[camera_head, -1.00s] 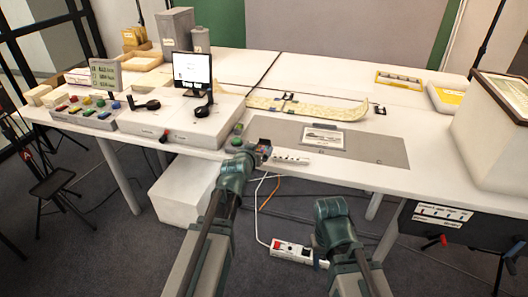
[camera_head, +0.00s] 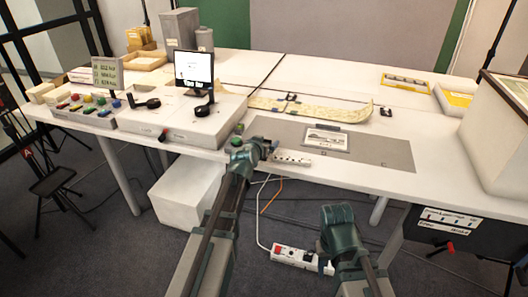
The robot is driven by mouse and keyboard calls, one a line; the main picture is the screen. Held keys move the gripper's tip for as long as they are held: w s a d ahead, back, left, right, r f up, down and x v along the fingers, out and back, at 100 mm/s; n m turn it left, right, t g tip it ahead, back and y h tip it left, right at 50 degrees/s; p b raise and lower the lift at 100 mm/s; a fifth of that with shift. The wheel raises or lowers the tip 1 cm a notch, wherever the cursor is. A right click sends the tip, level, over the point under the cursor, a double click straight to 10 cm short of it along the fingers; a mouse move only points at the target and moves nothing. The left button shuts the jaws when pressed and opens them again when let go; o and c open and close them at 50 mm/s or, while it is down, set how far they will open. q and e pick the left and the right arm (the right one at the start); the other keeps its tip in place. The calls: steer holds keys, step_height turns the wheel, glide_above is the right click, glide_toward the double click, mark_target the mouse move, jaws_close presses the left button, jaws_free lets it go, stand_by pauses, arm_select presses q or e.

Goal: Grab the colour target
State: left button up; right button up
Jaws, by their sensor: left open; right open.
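My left gripper (camera_head: 268,147) is at the front edge of the table, beside the grey mat. It is open, and its fingers are small and partly hidden by my own wrist. A small dark item with bits of colour stood at the gripper's tip earlier; it is now mostly hidden behind the gripper, and I cannot tell whether it is the colour target. My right gripper (camera_head: 325,260) hangs low in front of the table, over the floor, open and apart from the tabletop. Its fingers are hard to make out.
A grey mat (camera_head: 375,150) holds a framed picture card (camera_head: 325,139). A white power strip (camera_head: 292,158) lies by the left gripper; another (camera_head: 296,258) is on the floor. A control panel (camera_head: 88,110) with coloured knobs is at left, a large box (camera_head: 500,130) at right.

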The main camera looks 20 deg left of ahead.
arm_select(q)
steer(key=c, duration=1.4)
steer(key=shift+r, duration=0.15)
